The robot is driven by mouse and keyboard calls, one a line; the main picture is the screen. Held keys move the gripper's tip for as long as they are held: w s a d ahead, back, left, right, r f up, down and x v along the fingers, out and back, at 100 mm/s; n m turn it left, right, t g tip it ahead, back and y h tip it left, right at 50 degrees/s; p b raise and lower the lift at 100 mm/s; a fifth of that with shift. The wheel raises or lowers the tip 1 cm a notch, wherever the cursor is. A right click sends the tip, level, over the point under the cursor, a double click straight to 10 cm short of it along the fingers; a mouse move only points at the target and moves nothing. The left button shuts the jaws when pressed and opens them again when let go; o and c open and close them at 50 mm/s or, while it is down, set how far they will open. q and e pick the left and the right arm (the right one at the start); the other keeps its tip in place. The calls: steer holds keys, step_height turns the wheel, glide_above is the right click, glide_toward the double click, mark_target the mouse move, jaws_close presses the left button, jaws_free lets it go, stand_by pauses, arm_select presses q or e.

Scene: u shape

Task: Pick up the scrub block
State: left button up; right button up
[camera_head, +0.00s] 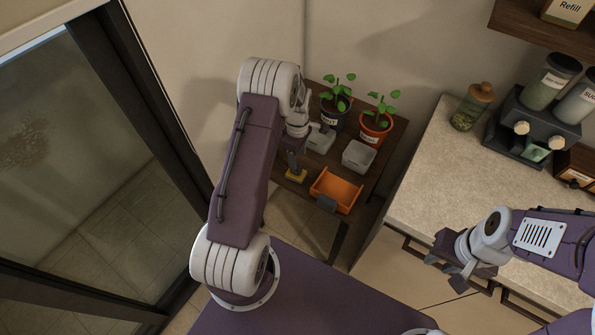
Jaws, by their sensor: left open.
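A small yellow block (296,177), which looks like the scrub block, lies on the brown wooden stand (378,180) near its left edge, left of an orange tray. My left gripper (294,164) is open and points down right at the yellow block, with its dark fingers over the block's upper side. The arm and fingers hide part of the block, and I cannot tell whether they touch it. My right gripper (452,270) is far off to the right, in front of the counter, and no object shows in it. I cannot tell how far its fingers are apart.
The orange tray (336,189) stands close right of the block. Two light containers (358,156) and two potted plants (376,127) stand behind it. A counter (440,165) with jars is at the right, and a glass door (80,150) at the left.

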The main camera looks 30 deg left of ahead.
arm_select(q)
steer(key=f, duration=0.5)
steer(key=shift+s+a+p, duration=0.1)
steer(key=shift+s+p, duration=0.2)
steer(key=shift+w+f, duration=0.1)
steer(key=shift+f, duration=0.05)
jaws_close()
steer(key=shift+r, duration=0.2)
steer(key=shift+r, duration=0.4)
step_height(320, 180, up, 3)
steer(key=shift+f, duration=0.2)
steer(key=s+d+r+b, duration=0.1)
steer(key=s+d+r, duration=0.4)
steer(key=d, duration=0.5)
step_height(320, 180, up, 2)
steer(key=shift+s+d+r, duration=0.2)
steer(key=shift+d, duration=0.05)
